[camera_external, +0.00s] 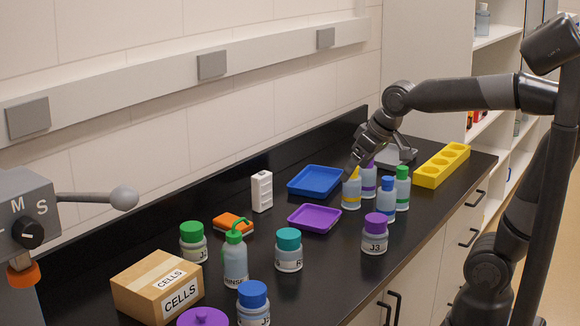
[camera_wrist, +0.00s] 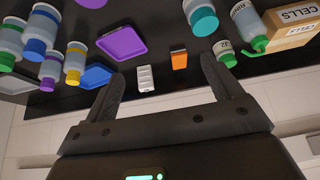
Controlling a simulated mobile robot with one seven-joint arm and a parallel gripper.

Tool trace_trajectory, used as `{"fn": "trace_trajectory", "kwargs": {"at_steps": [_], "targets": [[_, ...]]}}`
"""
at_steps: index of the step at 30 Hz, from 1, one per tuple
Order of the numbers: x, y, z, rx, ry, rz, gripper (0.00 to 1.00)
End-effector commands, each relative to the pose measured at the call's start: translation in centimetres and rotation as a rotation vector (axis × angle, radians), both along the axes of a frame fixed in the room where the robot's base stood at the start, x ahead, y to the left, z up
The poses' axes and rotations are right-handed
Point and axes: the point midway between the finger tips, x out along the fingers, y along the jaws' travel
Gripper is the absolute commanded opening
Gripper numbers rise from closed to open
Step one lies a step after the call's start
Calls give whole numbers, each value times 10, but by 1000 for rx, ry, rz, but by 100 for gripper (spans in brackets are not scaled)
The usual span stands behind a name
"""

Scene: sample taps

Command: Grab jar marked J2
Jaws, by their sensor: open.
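A jar with a green lid (camera_external: 193,243) stands upright on the black bench, behind the cardboard box. Its label starts with J, but the digit is unclear in the external view. In the wrist view, the green-lidded jar (camera_wrist: 227,52) appears upside down at right, and its label looks like J2. A blue-lidded jar (camera_external: 253,304) at the front also has a J label, its digit cut off. A purple-lidded jar (camera_external: 375,236) reads J3. My gripper (camera_external: 351,168) is open and empty, above the bench by the yellow-banded bottle, well away from the green-lidded jar.
A green-topped rinse bottle (camera_external: 235,262) stands right beside the green-lidded jar. The CELLS box (camera_external: 140,283), orange block (camera_external: 233,223), teal-lidded jar (camera_external: 288,252), white rack (camera_external: 262,191), purple tray (camera_external: 315,218) and blue tray (camera_external: 316,181) are around. Several bottles crowd below my gripper.

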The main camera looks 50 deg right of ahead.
Motion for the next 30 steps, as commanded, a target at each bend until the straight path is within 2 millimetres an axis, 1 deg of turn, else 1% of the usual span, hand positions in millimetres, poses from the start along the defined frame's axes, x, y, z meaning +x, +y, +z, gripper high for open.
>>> {"fn": "trace_trajectory", "kwargs": {"at_steps": [1,7,12,14,18,20,21,24,27,30], "targets": [[20,7,2,0,4,8,84],[92,36,8,2,1,33,84],[153,68,1,3,-4,56,84],[174,81,-4,2,-3,64,84],[221,112,-19,-1,-8,84,84],[240,127,-28,-1,-9,92,84],[252,137,-35,-3,-10,98,84],[280,163,-53,-4,-13,112,84],[304,188,-72,-6,-18,127,84],[321,208,-89,-8,-20,138,84]]}}
